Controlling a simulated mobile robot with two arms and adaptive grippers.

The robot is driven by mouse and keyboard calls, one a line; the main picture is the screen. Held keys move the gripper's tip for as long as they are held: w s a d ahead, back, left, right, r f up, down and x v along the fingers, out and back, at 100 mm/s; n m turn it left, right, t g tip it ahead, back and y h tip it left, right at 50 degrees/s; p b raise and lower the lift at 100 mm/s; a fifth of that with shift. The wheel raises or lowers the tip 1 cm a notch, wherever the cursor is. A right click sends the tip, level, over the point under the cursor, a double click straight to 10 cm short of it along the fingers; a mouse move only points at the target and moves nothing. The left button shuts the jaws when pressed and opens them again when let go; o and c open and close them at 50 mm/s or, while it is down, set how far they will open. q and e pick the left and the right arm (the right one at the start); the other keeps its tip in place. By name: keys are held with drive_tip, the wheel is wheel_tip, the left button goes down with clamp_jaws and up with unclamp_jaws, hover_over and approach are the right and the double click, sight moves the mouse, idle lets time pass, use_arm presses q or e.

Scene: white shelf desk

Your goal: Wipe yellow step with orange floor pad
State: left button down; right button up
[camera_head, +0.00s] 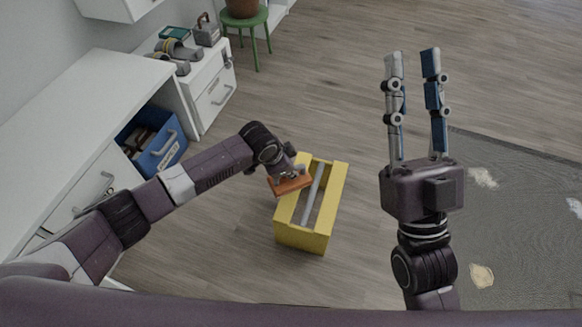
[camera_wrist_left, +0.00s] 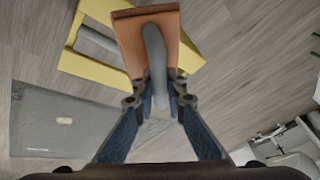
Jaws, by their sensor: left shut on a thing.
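The yellow step (camera_head: 335,190) stands on the wooden floor in the middle of the head view, with a grey bar along its middle. I cannot tell whether the pad touches the step. My right gripper (camera_head: 411,55) points up, its two fingers apart and empty, right of the step.
A white desk (camera_head: 85,100) and a blue bin (camera_head: 162,155) stand at the left. A white drawer unit (camera_head: 214,92) with shoes and a green stool (camera_head: 250,22) are farther back. A dark grey mat (camera_head: 520,190) with light patches lies at the right. Floor around the step is clear.

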drive_tip(key=shift+w+a+f+g+h, duration=0.15)
drive_tip(key=shift+w+f+g+h, duration=0.25)
drive_tip(key=shift+w+f+g, duration=0.65)
drive_tip(key=shift+w+f+t+p, duration=0.2)
drive_tip(key=shift+t+p, duration=0.05)
drive_tip(key=shift+p, duration=0.05)
